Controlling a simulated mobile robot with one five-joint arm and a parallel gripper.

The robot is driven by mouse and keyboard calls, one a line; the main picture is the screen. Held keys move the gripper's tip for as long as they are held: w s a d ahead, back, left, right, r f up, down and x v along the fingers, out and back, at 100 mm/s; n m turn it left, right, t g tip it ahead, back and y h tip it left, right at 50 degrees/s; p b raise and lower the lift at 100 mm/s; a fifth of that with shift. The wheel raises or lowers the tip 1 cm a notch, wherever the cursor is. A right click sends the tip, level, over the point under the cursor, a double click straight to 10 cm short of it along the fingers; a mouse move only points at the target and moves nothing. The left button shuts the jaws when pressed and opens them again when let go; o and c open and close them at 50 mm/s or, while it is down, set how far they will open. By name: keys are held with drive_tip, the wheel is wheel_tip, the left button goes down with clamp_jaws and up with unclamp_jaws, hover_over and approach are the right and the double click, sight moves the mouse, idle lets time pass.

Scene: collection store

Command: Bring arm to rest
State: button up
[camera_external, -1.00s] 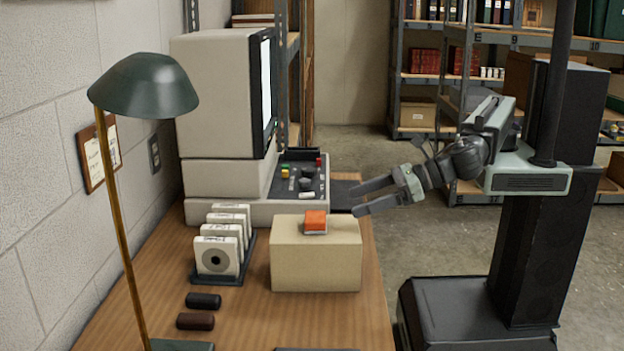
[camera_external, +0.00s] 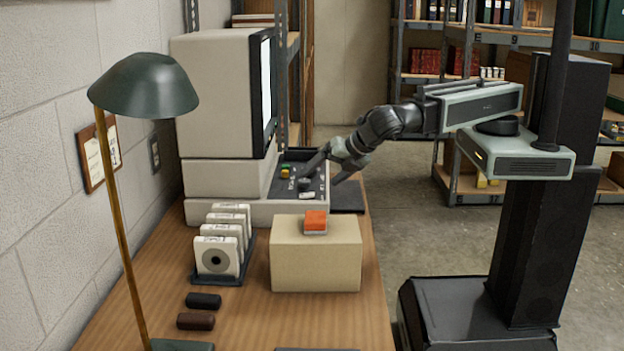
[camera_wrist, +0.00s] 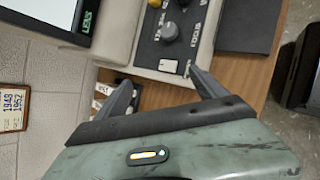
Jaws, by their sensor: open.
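My gripper (camera_external: 325,172) is open and empty in the external view, over the front right edge of the microfilm reader's control panel (camera_external: 283,184). My arm reaches left from its column and slopes down toward the desk. In the wrist view my gripper's two fingers (camera_wrist: 163,90) are spread apart with nothing between them. The control panel (camera_wrist: 165,45) with its grey knob and white switch lies just beyond the fingertips. Whether a finger touches the panel, I cannot tell.
A cardboard box (camera_external: 315,265) with an orange-topped item (camera_external: 316,222) stands on the desk (camera_external: 250,320). Microfilm reels (camera_external: 217,257) stand in a rack to its left.

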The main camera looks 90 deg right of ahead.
drive_tip(key=d+m+g, duration=0.1)
drive_tip(key=d, duration=0.2)
drive_tip(key=d+m+g+p, duration=0.1)
drive_tip(key=d+m, duration=0.1)
drive_tip(key=d, duration=0.1)
drive_tip(key=w+d+m, duration=0.1)
drive_tip(key=d+m, duration=0.1)
drive_tip(key=shift+d+r+g+p, duration=0.3)
drive_tip(key=shift+d+r+g, duration=0.05)
drive_tip(key=shift+d+g, duration=0.05)
drive_tip(key=d+m, duration=0.1)
drive_tip(key=d, duration=0.1)
drive_tip(key=d+f+m+g, duration=0.1)
drive_tip(key=m, duration=0.1)
drive_tip(key=s+d+f+m+g, duration=0.1)
drive_tip(key=d, duration=0.1)
drive_tip(key=shift+d+f+b, duration=0.25)
drive_tip(key=shift+d+b, duration=0.1)
drive_tip(key=s+d+f+m+g+y+b, duration=0.1)
drive_tip(key=d+f+m, duration=0.1)
drive_tip(key=d+m, duration=0.2)
drive_tip(key=s+d+f+m+g+y+b, duration=0.1)
drive_tip(key=s+d+f+m+y, duration=0.1)
drive_tip(key=d+m, duration=0.1)
drive_tip(key=s+d+f+m+y+b, duration=0.1)
drive_tip(key=d+f+m+y, duration=0.1)
drive_tip(key=d+m, duration=0.2)
drive_tip(key=shift+s+d+m+g, duration=0.3)
drive_tip(key=shift+s+m+g, duration=0.1)
drive_tip(key=shift+m, duration=0.5)
